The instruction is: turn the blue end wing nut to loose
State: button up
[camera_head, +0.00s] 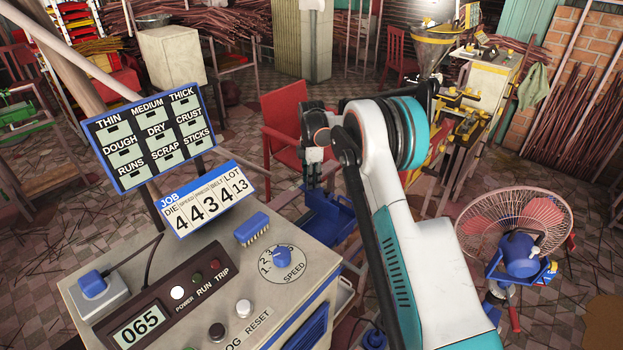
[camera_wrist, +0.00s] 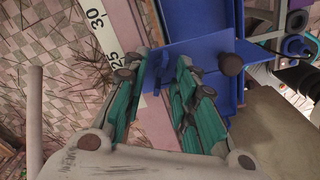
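A small blue winged piece (camera_wrist: 160,70), which looks like the wing nut, shows in the wrist view against a flat blue plate (camera_wrist: 200,48). My gripper (camera_wrist: 165,68) has its two teal-padded fingers apart, one on each side of this piece. A gap shows between the finger pads, and I cannot tell whether either fingertip touches the piece. In the head view my gripper (camera_head: 316,180) hangs down just above a blue tray-like part (camera_head: 328,218). The wing nut cannot be made out there.
A white scale (camera_wrist: 105,35) marked 25 and 30 runs beside the blue plate. A control console (camera_head: 200,265) with a job sign (camera_head: 205,200) stands at the left front. A red chair (camera_head: 285,125) is behind my gripper, and a fan (camera_head: 515,235) stands at the right.

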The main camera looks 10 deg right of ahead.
notch_tip(320, 180, up, 12)
dwell(0.5)
jog(key=s+r+m+t, duration=0.3)
jog(key=s+r+m, duration=0.6)
jog(key=s+r, duration=0.95)
jog(key=s+f+m+t, duration=0.1)
jog(key=s+f+m, duration=0.1)
jog(key=s, duration=0.7)
jog(key=s+f+m+t, duration=0.1)
jog(key=s+f+m, duration=0.2)
jog(key=s, duration=0.7)
jog(key=s+f+m+t, duration=0.2)
jog(key=s+m, duration=0.3)
jog(key=s, duration=0.4)
jog(key=shift+s+f, duration=0.3)
jog(key=shift+s, duration=0.05)
